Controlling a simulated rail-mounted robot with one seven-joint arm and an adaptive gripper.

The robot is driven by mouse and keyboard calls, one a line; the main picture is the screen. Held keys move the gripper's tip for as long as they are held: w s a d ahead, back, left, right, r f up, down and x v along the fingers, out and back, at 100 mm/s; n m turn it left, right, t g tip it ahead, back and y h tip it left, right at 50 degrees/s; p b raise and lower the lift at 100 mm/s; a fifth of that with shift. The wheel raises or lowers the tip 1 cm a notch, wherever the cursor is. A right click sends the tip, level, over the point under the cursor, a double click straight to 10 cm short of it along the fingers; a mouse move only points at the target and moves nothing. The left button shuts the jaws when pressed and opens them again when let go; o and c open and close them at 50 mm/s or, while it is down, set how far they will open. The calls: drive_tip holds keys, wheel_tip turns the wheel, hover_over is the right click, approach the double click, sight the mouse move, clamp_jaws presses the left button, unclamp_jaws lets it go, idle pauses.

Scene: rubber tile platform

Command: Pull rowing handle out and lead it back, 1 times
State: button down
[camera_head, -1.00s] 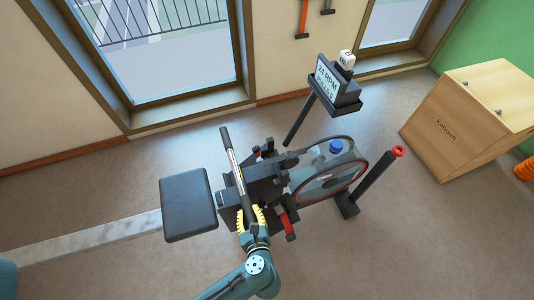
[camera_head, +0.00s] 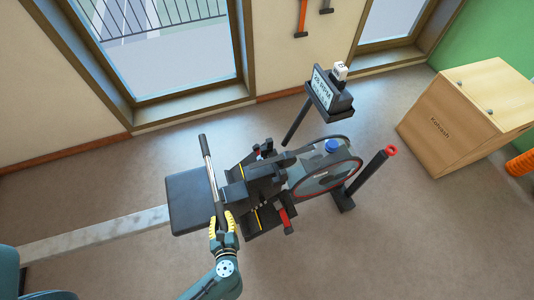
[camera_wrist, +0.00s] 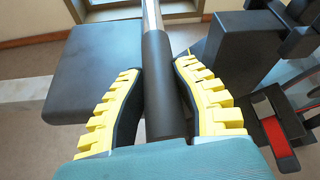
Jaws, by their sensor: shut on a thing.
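The rowing handle (camera_head: 209,170) is a bar with black grips at both ends and a pale metal middle. It is over the front edge of the black seat (camera_head: 184,203) in the head view. My gripper (camera_head: 223,224) is shut on the handle's near black grip, with yellow ribbed fingers on both sides of it. The wrist view shows the grip (camera_wrist: 163,85) between the two fingers of my gripper (camera_wrist: 160,105). The rowing machine's flywheel (camera_head: 325,177) and dark footrest body (camera_head: 262,183) are to the right of the handle. The cord is not clearly visible.
The pale rail (camera_head: 100,238) runs left under the seat. A monitor (camera_head: 328,93) stands on a post behind the machine. A post with a red top (camera_head: 375,172) rises at the right. A wooden box (camera_head: 465,115) is farther right. Bare floor lies in front.

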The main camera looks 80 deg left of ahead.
drive_tip(key=shift+s+d+f, duration=0.15)
drive_tip(key=shift+s+d, duration=0.05)
drive_tip(key=shift+s, duration=0.35)
drive_tip(key=shift+s+d+f, duration=0.15)
drive_tip(key=shift+s+d, duration=0.05)
drive_tip(key=shift+s, duration=0.3)
drive_tip(key=s+d+p, duration=0.2)
drive_tip(key=s+p, duration=0.2)
drive_tip(key=s, duration=0.6)
drive_tip(key=shift+d, duration=0.4)
drive_tip(key=shift+w, duration=0.15)
drive_tip(key=w+a, duration=0.1)
drive_tip(key=w, duration=0.2)
drive_tip(key=w+a, duration=0.1)
drive_tip(key=w, duration=0.3)
drive_tip(key=w+a, duration=0.1)
drive_tip(key=w, duration=0.3)
drive_tip(key=shift+w+a+b, duration=0.1)
drive_tip(key=shift+w+b, duration=0.1)
drive_tip(key=shift+b, duration=0.2)
